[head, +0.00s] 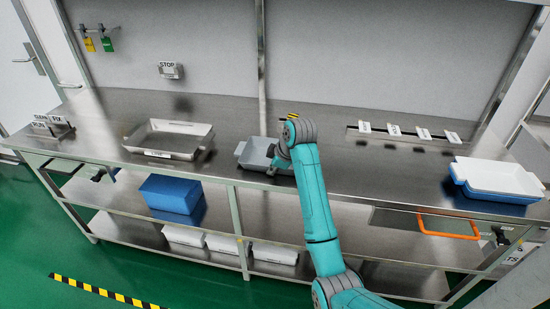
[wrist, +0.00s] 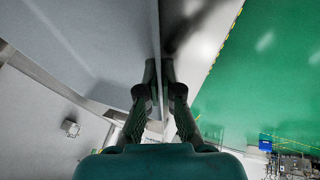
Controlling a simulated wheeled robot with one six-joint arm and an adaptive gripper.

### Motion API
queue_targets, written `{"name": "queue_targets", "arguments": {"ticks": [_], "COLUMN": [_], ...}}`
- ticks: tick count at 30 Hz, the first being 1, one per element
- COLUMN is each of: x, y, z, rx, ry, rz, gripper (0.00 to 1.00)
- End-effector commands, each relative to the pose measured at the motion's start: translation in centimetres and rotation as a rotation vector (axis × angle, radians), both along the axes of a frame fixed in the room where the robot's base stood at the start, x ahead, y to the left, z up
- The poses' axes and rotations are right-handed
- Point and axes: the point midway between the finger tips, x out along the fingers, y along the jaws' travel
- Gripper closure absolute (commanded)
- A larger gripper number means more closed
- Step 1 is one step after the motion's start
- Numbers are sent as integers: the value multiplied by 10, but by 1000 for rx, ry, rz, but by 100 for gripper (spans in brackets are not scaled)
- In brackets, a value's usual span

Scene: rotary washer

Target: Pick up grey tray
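The grey tray (head: 254,151) sits at the middle of the steel bench in the head view, its right part hidden behind my arm. It fills much of the upper left of the wrist view (wrist: 100,45) as a smooth grey surface ending at a thin upright edge. My gripper (wrist: 159,68) has its fingers close together, one on each side of that edge, and appears shut on the tray's wall. In the head view my gripper (head: 273,160) is at the tray's right side, mostly hidden by the arm. I cannot tell whether the tray is clear of the bench.
A metal tray (head: 168,140) stands to the left on the bench (head: 340,170). A white tray in a blue one (head: 495,181) stands at the right end. Labelled slots (head: 400,133) lie at the back right. A blue box (head: 170,195) and white boxes (head: 230,244) are on lower shelves.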

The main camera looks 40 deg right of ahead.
Motion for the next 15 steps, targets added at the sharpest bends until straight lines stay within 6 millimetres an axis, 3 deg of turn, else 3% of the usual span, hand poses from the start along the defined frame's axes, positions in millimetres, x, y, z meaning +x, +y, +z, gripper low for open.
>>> {"name": "queue_targets", "arguments": {"ticks": [11, 15], "x": [0, 1], "y": [0, 0], "z": [1, 12], "rx": [0, -1], "ry": [-1, -2], "rz": [0, 0], "gripper": [100, 100]}}
